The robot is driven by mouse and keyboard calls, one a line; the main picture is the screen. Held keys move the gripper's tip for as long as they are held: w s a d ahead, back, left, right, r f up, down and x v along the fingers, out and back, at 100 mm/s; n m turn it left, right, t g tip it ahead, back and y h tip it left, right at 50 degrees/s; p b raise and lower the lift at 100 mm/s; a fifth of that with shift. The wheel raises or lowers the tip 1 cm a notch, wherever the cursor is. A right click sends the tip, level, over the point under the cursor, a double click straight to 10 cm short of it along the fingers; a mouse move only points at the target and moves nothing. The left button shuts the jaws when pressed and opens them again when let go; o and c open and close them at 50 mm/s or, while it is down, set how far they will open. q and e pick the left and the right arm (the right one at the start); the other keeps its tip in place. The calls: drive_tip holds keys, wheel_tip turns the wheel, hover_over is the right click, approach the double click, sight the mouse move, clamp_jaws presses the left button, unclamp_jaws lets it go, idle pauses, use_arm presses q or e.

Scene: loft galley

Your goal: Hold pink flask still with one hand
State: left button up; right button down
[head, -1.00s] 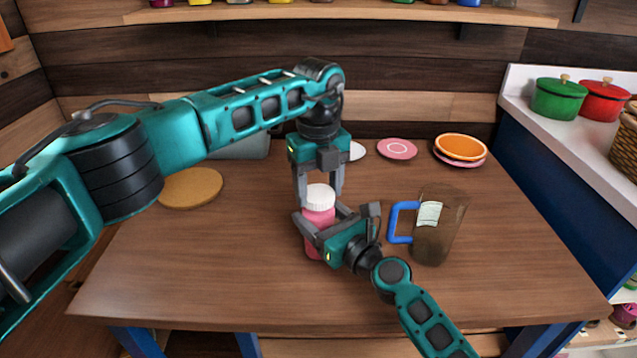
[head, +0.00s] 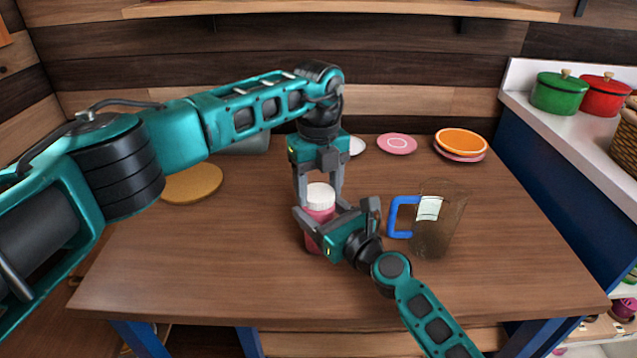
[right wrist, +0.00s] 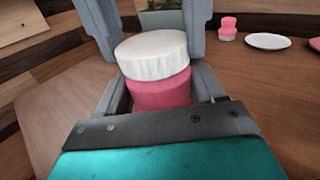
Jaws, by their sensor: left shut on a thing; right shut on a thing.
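The pink flask (head: 318,213) stands upright on the wooden table, with a white ribbed cap (head: 319,192) on top. My right gripper (head: 318,220) comes from the front right and is shut on the flask's pink body, below the cap. My left gripper (head: 319,190) points down from above and is shut on the white cap, a finger on either side. The flask's lower part is partly hidden by my right gripper.
A brown see-through pitcher (head: 436,235) with a blue handle stands just right of the flask. A round cork mat (head: 193,182) lies left. A pink plate (head: 397,143) and stacked orange and pink plates (head: 460,144) lie at the back. The table's front is clear.

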use_arm(q)
drive_tip(key=m, duration=2.1)
drive_tip(key=o, duration=1)
drive_tip(key=shift+r, duration=2.25)
drive_tip(key=shift+c, duration=0.4)
